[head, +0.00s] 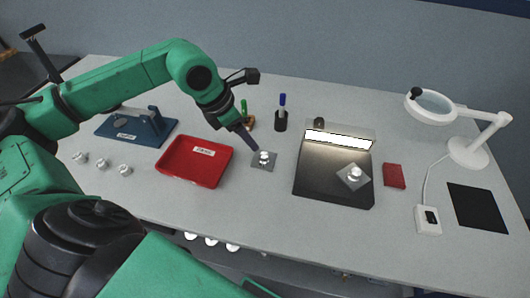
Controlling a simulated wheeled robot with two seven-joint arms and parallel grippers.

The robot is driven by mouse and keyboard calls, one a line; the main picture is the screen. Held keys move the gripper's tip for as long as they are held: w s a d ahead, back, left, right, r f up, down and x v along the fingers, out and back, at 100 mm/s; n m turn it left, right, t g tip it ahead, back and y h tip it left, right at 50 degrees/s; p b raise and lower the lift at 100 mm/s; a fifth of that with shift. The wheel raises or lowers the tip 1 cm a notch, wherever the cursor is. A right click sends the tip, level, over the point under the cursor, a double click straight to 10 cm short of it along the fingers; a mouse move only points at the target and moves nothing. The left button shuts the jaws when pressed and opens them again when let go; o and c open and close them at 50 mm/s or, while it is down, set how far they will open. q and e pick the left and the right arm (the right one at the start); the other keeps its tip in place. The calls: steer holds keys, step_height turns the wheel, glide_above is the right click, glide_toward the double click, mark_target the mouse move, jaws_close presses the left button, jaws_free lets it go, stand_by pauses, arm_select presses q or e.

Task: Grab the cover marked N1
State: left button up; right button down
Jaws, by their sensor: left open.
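My left gripper (252,143) points down over the table, open, its dark fingers just above and to the left of a small silver part. That silver part (264,155) sits on a grey square plate (257,164). A similar silver part (354,172) sits on a tilted-looking square plate (345,181) on the dark lit station. I cannot read an N1 mark on any part, so I cannot tell which is the cover. My right gripper is not in view.
A red tray (190,177) lies left of the gripper. Behind it is a blue fixture (113,128); small silver parts (102,162) stand at the left. A pen cup (281,122), a lit dark station (312,184), a red block (394,176) and a magnifier lamp (470,150) are farther right.

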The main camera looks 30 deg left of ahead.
mark_target(264, 155)
arm_select(q)
steer(key=p+x, duration=0.1)
steer(key=x, duration=0.2)
steer(key=p+x, duration=0.1)
steer(key=x, duration=0.2)
steer(key=p+x, duration=0.1)
steer(key=x, duration=0.2)
steer(key=shift+d+f, duration=0.1)
steer(key=shift+d, duration=0.25)
steer(key=shift+w+f, duration=0.15)
steer(key=shift+f, duration=0.35)
jaws_close()
